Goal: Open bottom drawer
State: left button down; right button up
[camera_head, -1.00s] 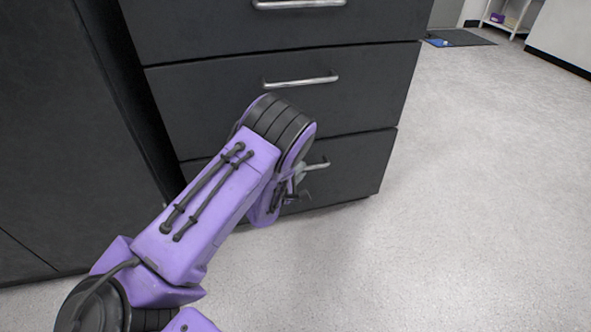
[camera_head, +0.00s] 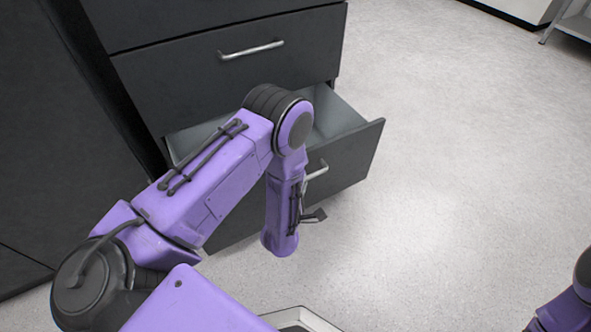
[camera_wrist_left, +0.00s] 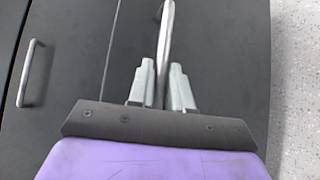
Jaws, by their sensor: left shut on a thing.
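The bottom drawer (camera_head: 345,165) of the dark cabinet stands partly open, with its light grey inside (camera_head: 335,118) showing behind the front panel. Its metal bar handle (camera_head: 317,170) is partly hidden by my left arm in the head view. In the left wrist view the handle (camera_wrist_left: 166,30) runs between the two grey fingers of my left gripper (camera_wrist_left: 161,70), which is shut on it. In the head view my left forearm covers most of this gripper. My right gripper is out of view.
The drawer above (camera_head: 230,75) is shut, with its own bar handle (camera_head: 252,49). A dark cabinet front (camera_head: 30,150) stands at the left. Pale floor (camera_head: 470,170) is clear to the right of the drawer. A shelf leg shows at top right.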

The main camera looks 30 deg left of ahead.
pick_arm(q)
jog(key=shift+s+d, duration=0.5)
jog(key=shift+d, duration=0.35)
jog(key=c, duration=1.1)
grip_release()
jog(key=p+v, duration=0.2)
jog(key=v, duration=0.8)
jog(key=shift+s+d+p, duration=0.15)
jog(key=shift+s+p, duration=0.1)
jog(key=shift+p, duration=0.15)
